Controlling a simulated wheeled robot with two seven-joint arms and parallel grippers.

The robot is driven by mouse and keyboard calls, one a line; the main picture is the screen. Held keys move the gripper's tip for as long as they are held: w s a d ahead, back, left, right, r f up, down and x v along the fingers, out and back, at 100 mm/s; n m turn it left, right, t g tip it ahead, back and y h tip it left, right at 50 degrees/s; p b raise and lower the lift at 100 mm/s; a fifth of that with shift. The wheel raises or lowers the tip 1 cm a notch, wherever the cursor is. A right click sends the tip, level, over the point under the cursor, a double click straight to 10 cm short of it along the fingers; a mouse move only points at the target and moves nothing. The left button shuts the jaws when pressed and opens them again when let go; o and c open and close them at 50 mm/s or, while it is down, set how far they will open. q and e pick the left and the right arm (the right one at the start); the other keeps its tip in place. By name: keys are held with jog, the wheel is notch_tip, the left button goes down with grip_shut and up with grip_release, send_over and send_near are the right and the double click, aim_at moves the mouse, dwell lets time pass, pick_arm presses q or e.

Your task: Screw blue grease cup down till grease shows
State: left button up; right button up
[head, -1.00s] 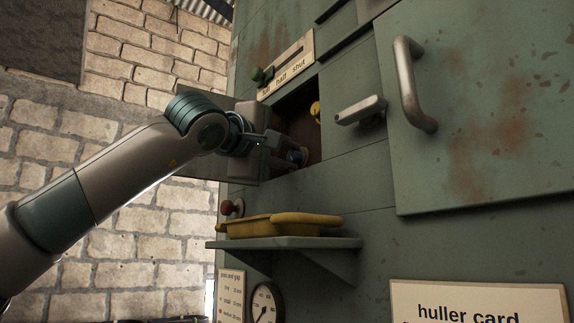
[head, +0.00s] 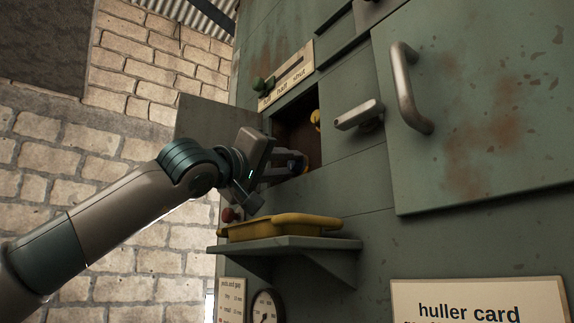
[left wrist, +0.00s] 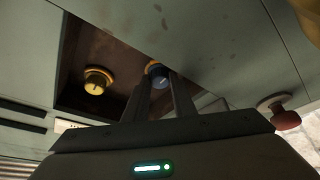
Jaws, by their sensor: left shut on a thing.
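The blue grease cup (left wrist: 159,76) sits inside the open recess in the green machine panel. My left gripper (left wrist: 162,84) reaches into the recess with its fingers shut on the blue cup. In the head view my left gripper (head: 292,160) shows at the recess, its wrist rolled at a slant, and mostly hides the cup. A yellow ring shows around the base of the blue cup. A yellow cup (left wrist: 97,80) stands apart in the same recess; it also shows in the head view (head: 315,119). No grease is visible. My right gripper is not in view.
The recess's small door (head: 205,118) hangs open at the left. A shelf (head: 290,243) with a yellow tray (head: 275,226) juts out below.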

pick_arm(q)
jog(key=shift+f, duration=0.1)
jog(key=o, duration=1.1)
jog(key=shift+c, duration=0.2)
jog(key=shift+d, duration=0.1)
jog(key=shift+f, duration=0.1)
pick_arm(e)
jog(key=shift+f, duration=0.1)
